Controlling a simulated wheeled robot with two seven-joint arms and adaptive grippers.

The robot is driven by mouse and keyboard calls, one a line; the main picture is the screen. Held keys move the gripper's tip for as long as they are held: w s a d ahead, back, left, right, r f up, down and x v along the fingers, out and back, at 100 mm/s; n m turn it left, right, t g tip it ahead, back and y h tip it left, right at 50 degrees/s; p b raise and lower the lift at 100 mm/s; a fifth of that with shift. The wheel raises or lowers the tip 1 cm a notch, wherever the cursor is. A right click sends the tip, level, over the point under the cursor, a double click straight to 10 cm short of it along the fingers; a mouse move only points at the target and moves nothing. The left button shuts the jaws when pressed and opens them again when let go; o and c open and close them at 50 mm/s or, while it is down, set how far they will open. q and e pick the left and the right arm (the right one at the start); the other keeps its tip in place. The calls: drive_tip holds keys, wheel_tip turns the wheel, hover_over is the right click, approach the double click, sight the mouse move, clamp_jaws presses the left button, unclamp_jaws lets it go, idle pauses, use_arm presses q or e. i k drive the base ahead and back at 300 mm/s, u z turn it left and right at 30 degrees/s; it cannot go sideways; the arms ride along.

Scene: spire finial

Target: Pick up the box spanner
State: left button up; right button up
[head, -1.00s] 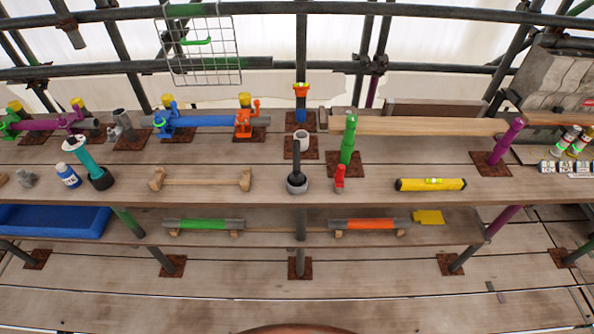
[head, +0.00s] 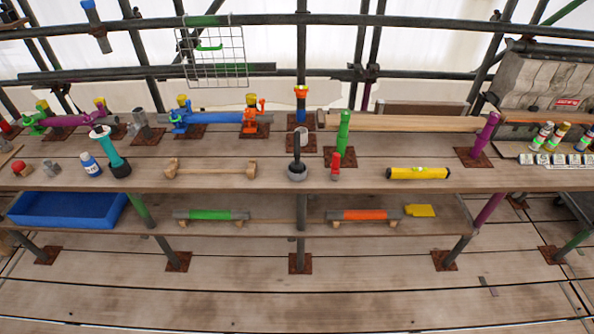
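Two tubes lie on wooden cradles on the lower shelf: a grey tube with a green band (head: 210,215) left of centre and a grey tube with an orange band (head: 364,215) right of centre. Either could be a box spanner; I cannot tell which thing is meant. On the bench above, an empty wooden cradle (head: 210,169) with two raised ends stands left of centre. Neither of my grippers is in view.
The upper bench carries a dark pot with an upright handle (head: 298,170), a red bottle (head: 335,167), a yellow level (head: 418,173) and a blue-labelled bottle (head: 90,165). A blue tray (head: 68,209) sits lower left. Posts (head: 301,247) support the shelf; the front floor boards are clear.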

sight(297, 166)
drive_tip(key=u, duration=0.5)
drive_tip(key=i, duration=0.4)
drive_tip(key=u, duration=0.35)
